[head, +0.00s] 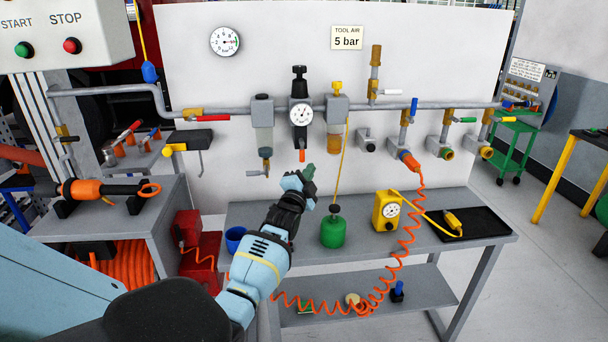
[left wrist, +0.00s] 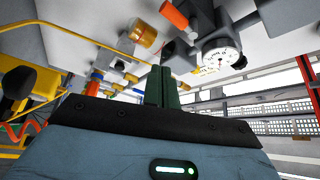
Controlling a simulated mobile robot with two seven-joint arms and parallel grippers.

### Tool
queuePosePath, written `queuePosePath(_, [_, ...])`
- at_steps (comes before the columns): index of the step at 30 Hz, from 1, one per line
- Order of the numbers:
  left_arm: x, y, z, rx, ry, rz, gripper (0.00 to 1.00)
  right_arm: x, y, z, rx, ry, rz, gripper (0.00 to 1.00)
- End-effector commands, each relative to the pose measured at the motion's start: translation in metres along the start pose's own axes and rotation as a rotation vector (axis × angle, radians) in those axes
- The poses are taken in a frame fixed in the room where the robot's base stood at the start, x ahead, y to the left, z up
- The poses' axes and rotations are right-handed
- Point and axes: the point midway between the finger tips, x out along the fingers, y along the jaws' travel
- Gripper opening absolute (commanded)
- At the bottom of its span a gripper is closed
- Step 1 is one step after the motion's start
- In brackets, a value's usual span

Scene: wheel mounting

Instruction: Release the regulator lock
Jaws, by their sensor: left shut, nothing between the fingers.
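The regulator (head: 300,124) is on the grey air pipe on the white panel, with a round dial gauge (head: 301,114), a black knob (head: 299,78) on top and an orange piece (head: 302,155) hanging below. The gauge (left wrist: 222,56) and an orange cylinder (left wrist: 174,14) also show in the left wrist view. My left gripper (head: 308,174) is shut and empty, with its green fingertips just below the orange piece and apart from it in the picture. The fingers (left wrist: 162,86) point up in the left wrist view. I cannot tell which part is the lock. My right gripper does not show.
A filter (head: 263,125) hangs left of the regulator and a yellow-capped lubricator (head: 337,115) hangs right. The workbench (head: 460,245) below holds a green bottle (head: 333,230), a yellow gauge box (head: 387,211) and a black tray (head: 485,222). An orange coiled hose (head: 412,215) hangs at right.

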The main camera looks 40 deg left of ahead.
Motion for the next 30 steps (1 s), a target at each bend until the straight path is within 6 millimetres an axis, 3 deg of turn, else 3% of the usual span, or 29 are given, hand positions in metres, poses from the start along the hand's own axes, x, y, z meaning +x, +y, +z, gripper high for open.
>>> queuePosePath(9, [-0.021,-0.005,-0.001,-0.002,0.000,0.000,0.00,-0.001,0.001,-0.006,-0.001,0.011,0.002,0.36])
queuePosePath(27, [-0.022,-0.004,-0.001,-0.001,0.000,0.001,0.00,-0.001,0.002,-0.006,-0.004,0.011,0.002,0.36])
queuePosePath(30, [-0.028,0.003,-0.001,-0.007,0.002,0.017,0.00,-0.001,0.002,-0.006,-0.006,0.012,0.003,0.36])
